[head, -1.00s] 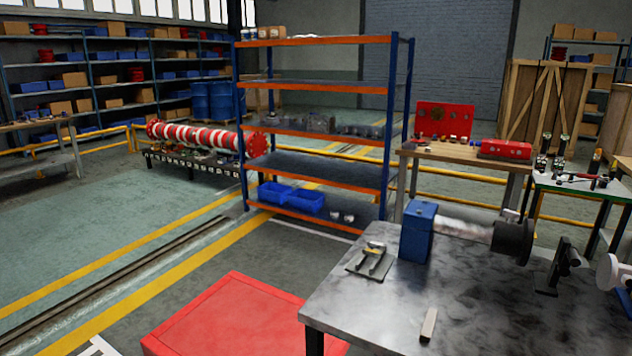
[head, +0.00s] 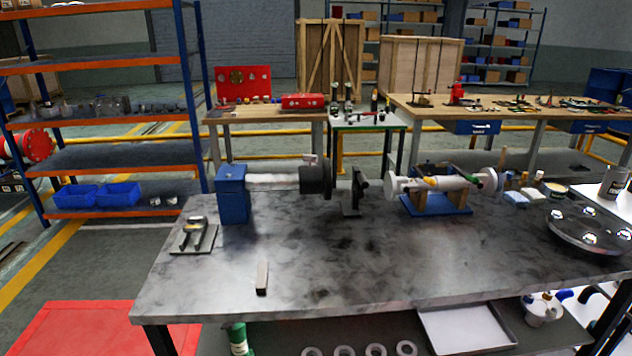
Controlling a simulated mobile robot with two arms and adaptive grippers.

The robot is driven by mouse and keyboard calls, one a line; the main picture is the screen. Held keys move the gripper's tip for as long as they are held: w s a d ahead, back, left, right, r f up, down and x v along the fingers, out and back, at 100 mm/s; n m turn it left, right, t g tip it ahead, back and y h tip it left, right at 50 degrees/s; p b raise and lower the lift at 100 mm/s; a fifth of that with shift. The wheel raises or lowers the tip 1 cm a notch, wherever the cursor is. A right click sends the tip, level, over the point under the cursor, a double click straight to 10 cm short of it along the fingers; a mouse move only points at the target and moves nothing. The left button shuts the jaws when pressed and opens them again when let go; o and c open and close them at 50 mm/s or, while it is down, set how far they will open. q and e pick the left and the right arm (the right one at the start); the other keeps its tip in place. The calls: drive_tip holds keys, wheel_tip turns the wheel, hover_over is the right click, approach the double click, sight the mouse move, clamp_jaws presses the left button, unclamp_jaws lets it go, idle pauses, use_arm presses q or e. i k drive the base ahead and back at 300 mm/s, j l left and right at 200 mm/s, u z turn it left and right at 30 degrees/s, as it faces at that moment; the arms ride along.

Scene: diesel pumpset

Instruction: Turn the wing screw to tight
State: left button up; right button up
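I cannot make out the wing screw for certain at this distance. Further right a white cylindrical assembly (head: 450,183) with a small yellow part sits on a blue base (head: 435,204). Neither of my grippers is in view.
A small plate with a dark tool (head: 194,237) and a short bar (head: 262,278) lie on the table. A round plate with shiny knobs (head: 590,232) is at the right. The front middle of the table is clear.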

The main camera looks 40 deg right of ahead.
sight(311, 158)
drive_tip(key=z, duration=0.25)
drive_tip(key=i+l+z, duration=0.1)
drive_tip(key=l+z, duration=0.2)
drive_tip(key=l, duration=0.15)
drive_tip(key=i+l+z, duration=0.15)
drive_tip(key=l+z, duration=0.15)
drive_tip(key=i+l+z, duration=0.3)
drive_tip(key=l, duration=0.15)
drive_tip(key=k+l, duration=0.05)
drive_tip(key=k, duration=0.05)
